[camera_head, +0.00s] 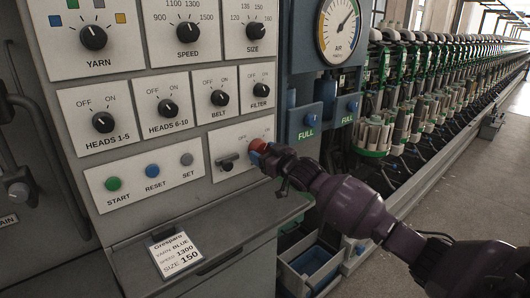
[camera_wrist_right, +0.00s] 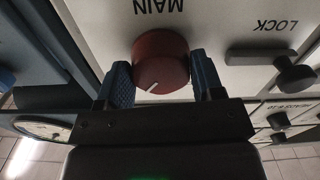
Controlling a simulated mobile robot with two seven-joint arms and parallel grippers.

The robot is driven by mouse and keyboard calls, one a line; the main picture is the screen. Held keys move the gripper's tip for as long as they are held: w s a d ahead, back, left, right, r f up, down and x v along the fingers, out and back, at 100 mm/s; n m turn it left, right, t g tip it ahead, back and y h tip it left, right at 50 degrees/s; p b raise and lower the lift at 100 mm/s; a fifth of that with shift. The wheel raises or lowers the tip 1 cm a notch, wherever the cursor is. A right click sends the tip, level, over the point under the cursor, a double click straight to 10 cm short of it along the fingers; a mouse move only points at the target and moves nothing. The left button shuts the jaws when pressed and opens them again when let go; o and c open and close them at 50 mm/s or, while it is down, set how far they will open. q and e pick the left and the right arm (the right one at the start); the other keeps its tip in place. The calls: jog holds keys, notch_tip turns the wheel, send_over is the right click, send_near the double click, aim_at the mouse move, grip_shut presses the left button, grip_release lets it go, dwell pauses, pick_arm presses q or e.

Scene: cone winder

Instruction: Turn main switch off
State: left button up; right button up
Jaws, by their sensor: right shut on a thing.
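The main switch is a red round knob (camera_head: 257,147) on a white plate at the lower right of the panel. In the wrist view the red knob (camera_wrist_right: 160,58) sits between two blue fingers, beside upside-down lettering MAIN. Its white mark points down-left there, which is up-right on the upright panel. An OFF label shows left of the knob in the head view; the ON side is partly hidden. My right gripper (camera_head: 264,155) is shut on the knob, with its fingers (camera_wrist_right: 162,82) on either side. My left gripper is not in view.
A dark LOCK knob (camera_head: 228,163) sits left of the red knob on the same plate. Start, reset and set buttons (camera_head: 153,171) lie further left. A ledge (camera_head: 200,230) juts out below. Blue FULL boxes (camera_head: 305,122) and the spindle row stand to the right.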

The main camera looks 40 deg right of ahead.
jog(key=shift+r+n+p, duration=0.2)
jog(key=shift+n+p, duration=0.25)
jog(key=shift+n, duration=0.35)
jog(key=n+p, duration=0.2)
jog(key=n, duration=0.2)
jog(key=shift+n, duration=0.3)
jog(key=n+p, duration=0.1)
jog(key=n, duration=0.2)
jog(key=shift+d+f+n, duration=0.1)
jog(key=shift+n, duration=0.2)
jog(key=n+p, duration=0.1)
jog(key=n, duration=0.1)
jog(key=shift+n, duration=0.3)
jog(key=n, duration=0.3)
jog(key=shift+n+p, duration=0.3)
jog(key=shift+p, duration=0.05)
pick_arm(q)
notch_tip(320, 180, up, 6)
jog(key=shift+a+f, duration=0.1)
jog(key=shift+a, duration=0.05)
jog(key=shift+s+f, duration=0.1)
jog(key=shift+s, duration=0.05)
pick_arm(e)
jog(key=shift+f+n, duration=0.1)
jog(key=shift+n, duration=0.3)
